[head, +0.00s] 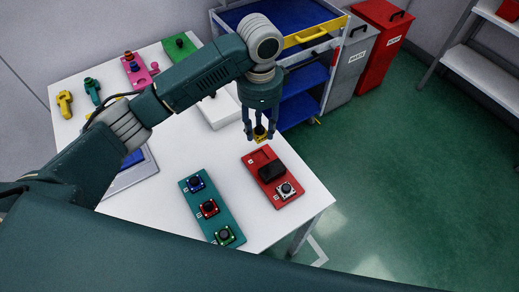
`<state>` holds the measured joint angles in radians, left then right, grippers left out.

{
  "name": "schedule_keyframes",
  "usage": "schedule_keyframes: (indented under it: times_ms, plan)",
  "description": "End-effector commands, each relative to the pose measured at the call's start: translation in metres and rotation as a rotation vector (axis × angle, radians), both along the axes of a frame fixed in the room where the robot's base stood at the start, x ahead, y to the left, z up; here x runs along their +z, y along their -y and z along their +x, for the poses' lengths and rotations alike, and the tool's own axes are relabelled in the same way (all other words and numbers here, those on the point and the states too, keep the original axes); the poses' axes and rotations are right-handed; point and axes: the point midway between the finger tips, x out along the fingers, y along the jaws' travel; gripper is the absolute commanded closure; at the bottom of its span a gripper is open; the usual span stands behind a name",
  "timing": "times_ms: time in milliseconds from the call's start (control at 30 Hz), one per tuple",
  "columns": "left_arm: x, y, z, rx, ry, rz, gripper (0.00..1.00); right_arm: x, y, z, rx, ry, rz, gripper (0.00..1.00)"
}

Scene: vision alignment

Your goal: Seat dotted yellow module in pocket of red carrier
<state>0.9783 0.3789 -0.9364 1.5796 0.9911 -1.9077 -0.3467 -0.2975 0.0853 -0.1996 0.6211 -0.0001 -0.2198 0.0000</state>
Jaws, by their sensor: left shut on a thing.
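My left gripper (261,130) comes down from above and is shut on a small yellow module (260,137) with a dark top. It holds the module near the far end of the red carrier (289,172). Any dots on the module are too small to tell. The red carrier lies on the white table. My right gripper is not in view.
A teal carrier (187,187) with blue, red and green modules lies left of the red one. A white box (216,112), a pink tray and several coloured parts stand farther back on the table (285,228). A blue-shelved cart (297,98) and bins stand beyond.

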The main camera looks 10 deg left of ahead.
Motion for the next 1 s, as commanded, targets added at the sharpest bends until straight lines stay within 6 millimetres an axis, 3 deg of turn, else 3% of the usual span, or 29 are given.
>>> schedule_keyframes:
  times_ms: [200, 633, 1000]
  plan:
    - [-0.051, -0.001, -0.001, 0.001, -0.003, 0.001, 0.98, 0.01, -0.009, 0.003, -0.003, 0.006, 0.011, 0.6]
    - [-0.102, 0.0, -0.001, 0.001, -0.001, 0.0, 0.98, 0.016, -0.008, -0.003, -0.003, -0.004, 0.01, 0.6]
    - [-0.112, 0.0, 0.0, 0.001, 0.002, -0.002, 0.98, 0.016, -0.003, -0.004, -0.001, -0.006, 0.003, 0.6]
